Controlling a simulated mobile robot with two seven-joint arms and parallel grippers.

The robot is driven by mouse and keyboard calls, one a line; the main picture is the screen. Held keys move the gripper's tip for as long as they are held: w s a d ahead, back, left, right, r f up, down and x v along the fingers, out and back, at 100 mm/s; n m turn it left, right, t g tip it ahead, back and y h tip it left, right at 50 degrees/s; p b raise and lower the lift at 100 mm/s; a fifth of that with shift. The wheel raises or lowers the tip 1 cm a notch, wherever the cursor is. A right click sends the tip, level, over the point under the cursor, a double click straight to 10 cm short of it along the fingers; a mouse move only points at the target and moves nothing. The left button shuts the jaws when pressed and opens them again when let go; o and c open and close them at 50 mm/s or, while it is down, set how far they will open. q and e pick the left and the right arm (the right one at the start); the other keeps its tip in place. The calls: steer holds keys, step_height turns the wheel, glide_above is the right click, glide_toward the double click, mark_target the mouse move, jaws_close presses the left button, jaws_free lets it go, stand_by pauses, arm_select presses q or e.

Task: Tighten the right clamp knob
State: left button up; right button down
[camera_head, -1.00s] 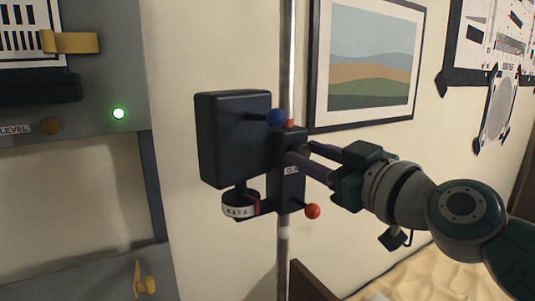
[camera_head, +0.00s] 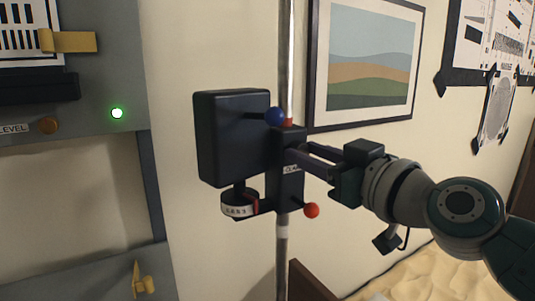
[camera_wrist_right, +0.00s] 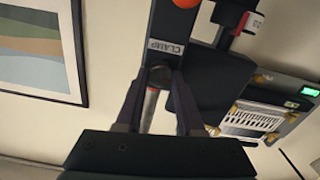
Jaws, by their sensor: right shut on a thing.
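The clamp is a dark block (camera_head: 286,188) on a vertical grey pole (camera_head: 282,262), with a label reading CLAMP (camera_wrist_right: 166,47) in the right wrist view. My right gripper (camera_head: 291,154) reaches in from the right and is shut on the clamp knob. The dark, rounded knob (camera_wrist_right: 160,75) shows between the fingertips in the right wrist view; in the head view the fingers mostly hide it. My left gripper is in neither view.
A red ball (camera_head: 311,210) sticks out at lower right. A framed picture (camera_head: 368,60) hangs behind.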

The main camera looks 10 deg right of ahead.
steer(key=m, duration=0.3)
steer(key=shift+m, duration=0.3)
steer(key=m, duration=0.4)
steer(key=shift+d+m+b, duration=0.1)
steer(key=shift+m+b, duration=0.2)
steer(key=shift+b, duration=0.05)
steer(key=m, duration=0.5)
steer(key=shift+m, duration=1.8)
steer(key=c, duration=0.5)
jaws_free()
steer(key=shift+f, duration=0.1)
